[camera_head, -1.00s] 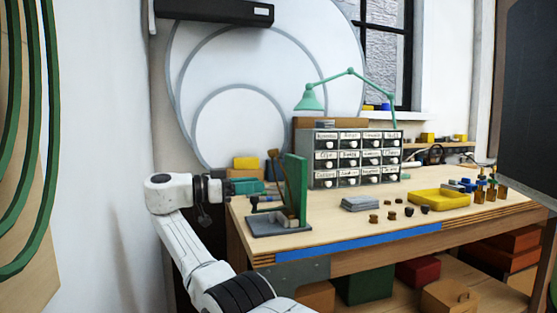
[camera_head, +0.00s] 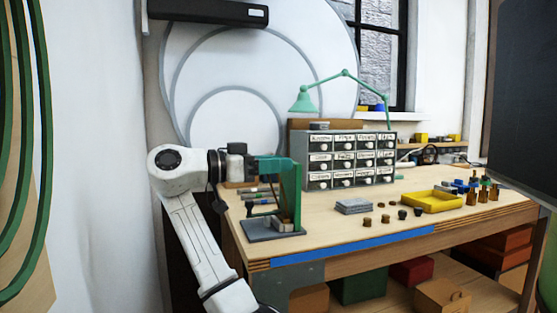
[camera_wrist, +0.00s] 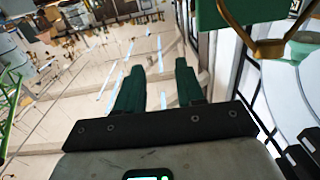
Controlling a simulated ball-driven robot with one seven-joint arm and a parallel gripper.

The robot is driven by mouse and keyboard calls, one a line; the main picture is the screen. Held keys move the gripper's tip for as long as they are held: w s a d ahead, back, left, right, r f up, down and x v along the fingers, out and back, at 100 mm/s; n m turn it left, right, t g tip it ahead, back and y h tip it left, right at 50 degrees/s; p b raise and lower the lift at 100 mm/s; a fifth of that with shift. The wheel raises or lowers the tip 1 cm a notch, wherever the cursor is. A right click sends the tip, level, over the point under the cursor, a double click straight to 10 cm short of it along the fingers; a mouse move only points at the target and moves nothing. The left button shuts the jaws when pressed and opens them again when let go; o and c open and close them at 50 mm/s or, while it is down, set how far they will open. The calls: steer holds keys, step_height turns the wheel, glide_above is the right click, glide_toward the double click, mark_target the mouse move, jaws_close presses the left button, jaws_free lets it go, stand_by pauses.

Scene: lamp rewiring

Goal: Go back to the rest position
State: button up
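My gripper (camera_wrist: 158,78) is open, with its two green fingers apart and nothing between them in the wrist view. In the head view my gripper (camera_head: 268,165) points right, at about the height of the top of a green upright stand (camera_head: 291,205) on a grey base. It overlaps the stand's top in the picture; I cannot tell if they touch. A teal desk lamp (camera_head: 303,100) stands behind the drawer cabinet.
The workbench (camera_head: 390,205) holds a labelled drawer cabinet (camera_head: 348,160), a grey stack (camera_head: 353,206), several small dark and brown knobs, and a yellow tray (camera_head: 432,201). Coloured boxes (camera_head: 365,286) sit below. A dark panel (camera_head: 525,100) stands at right.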

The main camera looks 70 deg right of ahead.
steer(key=shift+s+a+r, duration=0.3)
steer(key=shift+s+a, duration=0.05)
steer(key=shift+s, duration=0.25)
stand_by(0.4)
